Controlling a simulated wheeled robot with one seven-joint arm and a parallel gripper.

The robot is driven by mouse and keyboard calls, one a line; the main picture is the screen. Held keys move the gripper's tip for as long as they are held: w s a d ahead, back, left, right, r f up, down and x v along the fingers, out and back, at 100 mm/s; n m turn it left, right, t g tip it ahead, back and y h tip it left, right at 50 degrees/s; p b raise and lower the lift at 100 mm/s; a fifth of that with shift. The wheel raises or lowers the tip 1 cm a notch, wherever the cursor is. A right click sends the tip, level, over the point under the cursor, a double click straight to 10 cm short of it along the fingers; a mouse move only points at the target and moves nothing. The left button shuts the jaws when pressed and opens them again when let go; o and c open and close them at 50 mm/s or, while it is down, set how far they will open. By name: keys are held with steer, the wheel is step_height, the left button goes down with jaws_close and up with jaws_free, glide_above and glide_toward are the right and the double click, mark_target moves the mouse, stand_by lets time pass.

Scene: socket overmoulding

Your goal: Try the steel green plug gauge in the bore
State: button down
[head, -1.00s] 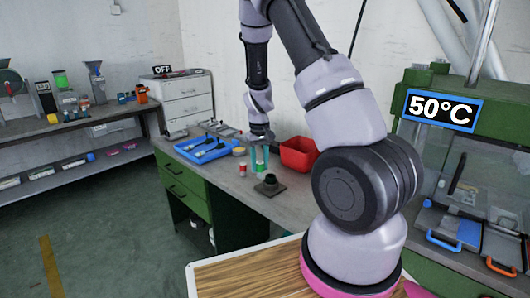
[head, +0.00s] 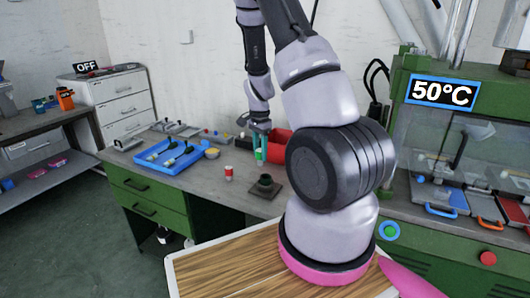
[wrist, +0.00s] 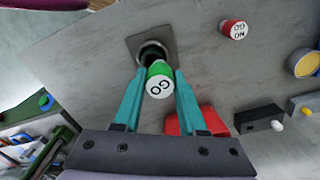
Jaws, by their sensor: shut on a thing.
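My gripper (wrist: 160,76) has teal fingers shut on the green plug gauge (wrist: 159,88), whose end reads "GO". In the head view my gripper (head: 262,132) points down with the green gauge (head: 259,155) at its tips. The dark bored part (head: 265,184) stands on a square plate on the bench, in front of and below the gauge. In the wrist view the bored part (wrist: 153,50) lies just beyond the gauge, which partly covers it. The gauge looks apart from the bore; its lower end is hidden in the wrist view.
A red gauge marked "NO GO" (wrist: 234,29) stands on the bench left of the bored part in the head view. A red bin (head: 278,140) is behind my gripper. A blue tray (head: 150,167) with tools lies left. Bare bench surrounds the bored part.

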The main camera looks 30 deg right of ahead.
steer(key=d+m, duration=0.1)
steer(key=m, duration=0.1)
steer(key=s+m, duration=0.1)
steer(key=shift+d+m, duration=0.4)
steer(key=shift+f, duration=2.1)
steer(key=shift+f, duration=1.8)
stand_by(0.6)
steer(key=shift+r, duration=0.2)
stand_by(0.6)
steer(key=shift+r, duration=1.7)
steer(key=shift+r, duration=0.1)
